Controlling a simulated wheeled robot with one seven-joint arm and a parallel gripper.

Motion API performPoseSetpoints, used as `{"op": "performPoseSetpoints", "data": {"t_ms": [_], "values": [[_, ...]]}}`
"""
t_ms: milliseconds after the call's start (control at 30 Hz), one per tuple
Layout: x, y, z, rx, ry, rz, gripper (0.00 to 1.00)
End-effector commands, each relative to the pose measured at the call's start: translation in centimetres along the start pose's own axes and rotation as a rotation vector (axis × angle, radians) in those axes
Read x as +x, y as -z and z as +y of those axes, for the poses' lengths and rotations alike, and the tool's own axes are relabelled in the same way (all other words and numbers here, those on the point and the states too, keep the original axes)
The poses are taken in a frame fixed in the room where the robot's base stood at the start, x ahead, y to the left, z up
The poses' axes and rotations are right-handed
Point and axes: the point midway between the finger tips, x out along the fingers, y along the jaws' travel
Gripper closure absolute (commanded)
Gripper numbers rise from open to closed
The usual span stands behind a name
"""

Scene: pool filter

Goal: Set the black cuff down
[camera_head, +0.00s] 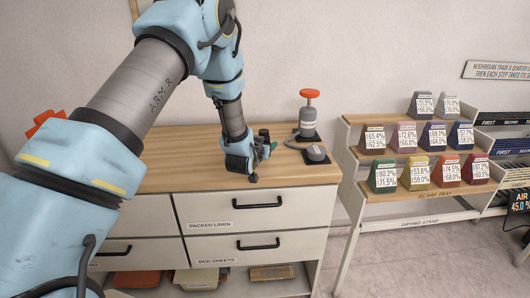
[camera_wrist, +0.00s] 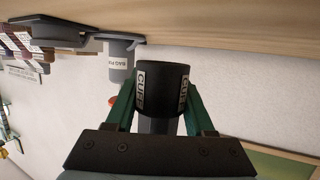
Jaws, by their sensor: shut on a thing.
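The black cuff (camera_wrist: 162,78) is a short, dark ring with white "CUFF" labels. In the wrist view it sits between the two green fingers of my gripper (camera_wrist: 158,100), which is shut on it. The wooden top (camera_wrist: 250,38) runs along the upper edge of that view, close to the cuff; I cannot tell whether they touch. In the head view my gripper (camera_head: 264,147) is low over the wooden top of the drawer cabinet (camera_head: 180,172), near its middle.
A grey pump with a red knob (camera_head: 309,114) and a grey rounded object on a black pad (camera_head: 316,153) stand right of my gripper. The cabinet top left of my gripper is clear. A stand (camera_head: 420,194) with several coloured blocks is further right.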

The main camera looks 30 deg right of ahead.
Motion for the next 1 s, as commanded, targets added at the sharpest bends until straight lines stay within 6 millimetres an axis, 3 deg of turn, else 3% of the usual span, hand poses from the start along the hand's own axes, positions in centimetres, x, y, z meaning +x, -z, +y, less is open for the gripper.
{"op": "performPoseSetpoints", "data": {"t_ms": [300,733,767,1000], "values": [[1.1,-3.5,0.0,0.000,0.000,-0.001,1.00],[1.3,-4.2,0.0,0.000,0.000,0.000,1.00],[1.3,-4.2,0.0,0.000,0.000,-0.001,0.45],[1.2,-4.1,0.0,0.000,0.000,-0.001,0.18]]}}
